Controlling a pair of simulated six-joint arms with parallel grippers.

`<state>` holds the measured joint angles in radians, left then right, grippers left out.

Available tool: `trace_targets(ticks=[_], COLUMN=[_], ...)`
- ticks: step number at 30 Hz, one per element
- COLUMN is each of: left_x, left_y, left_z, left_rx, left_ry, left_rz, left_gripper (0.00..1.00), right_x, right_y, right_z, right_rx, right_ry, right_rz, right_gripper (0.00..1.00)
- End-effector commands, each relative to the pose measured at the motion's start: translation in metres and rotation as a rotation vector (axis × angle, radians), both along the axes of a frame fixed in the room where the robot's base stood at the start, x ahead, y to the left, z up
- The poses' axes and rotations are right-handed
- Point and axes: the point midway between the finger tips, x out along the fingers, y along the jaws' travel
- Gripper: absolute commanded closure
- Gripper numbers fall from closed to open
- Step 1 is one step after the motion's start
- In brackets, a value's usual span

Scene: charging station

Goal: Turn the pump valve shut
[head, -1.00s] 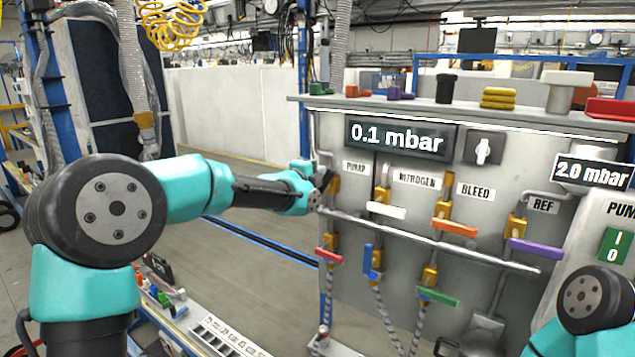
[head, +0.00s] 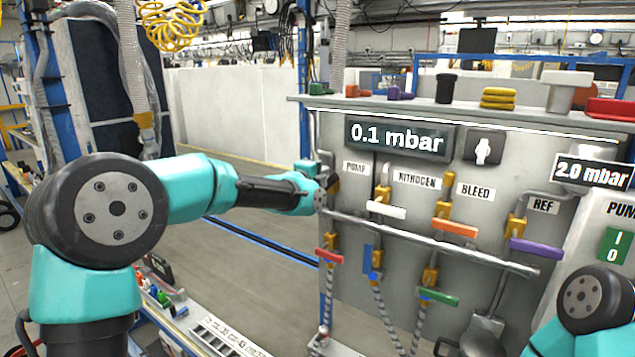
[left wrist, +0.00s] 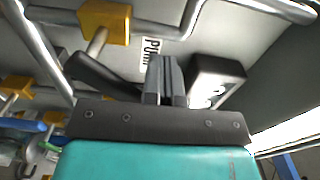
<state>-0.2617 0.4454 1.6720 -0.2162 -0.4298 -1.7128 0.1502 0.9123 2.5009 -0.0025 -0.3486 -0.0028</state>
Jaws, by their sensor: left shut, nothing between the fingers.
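The pump valve is on the upper left of the panel beside the PUMP label (head: 356,168). In the left wrist view its gold body (left wrist: 105,20) sits on a grey pipe. A black handle (left wrist: 105,77) stands out from the body and lies at a slant, roughly along the pipe. My left gripper (left wrist: 165,75) is shut and empty, its fingertips close beside the handle's end; whether they touch cannot be told. In the head view the left gripper (head: 326,188) is at the panel's left edge and hides most of the valve. My right gripper is out of view.
A white handle (head: 385,210), an orange handle (head: 455,227) and a purple handle (head: 535,246) are to the right. Red (head: 329,256) and green (head: 438,297) handles sit lower. A grey rail (head: 430,240) crosses the panel. The pressure display (head: 400,136) reads 0.1 mbar.

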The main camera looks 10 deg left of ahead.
Motion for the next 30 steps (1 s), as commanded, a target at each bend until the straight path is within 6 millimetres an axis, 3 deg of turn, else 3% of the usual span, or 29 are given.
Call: trace_targets(ticks=[30], left_x=[-0.008], left_y=[-0.02], left_z=[-0.007], left_rx=[-0.001], left_ry=[0.001], left_rz=[-0.001], left_gripper=[1.0], right_x=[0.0], right_y=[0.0], right_z=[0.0], right_rx=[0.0], right_ry=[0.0], right_rz=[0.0], right_gripper=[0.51])
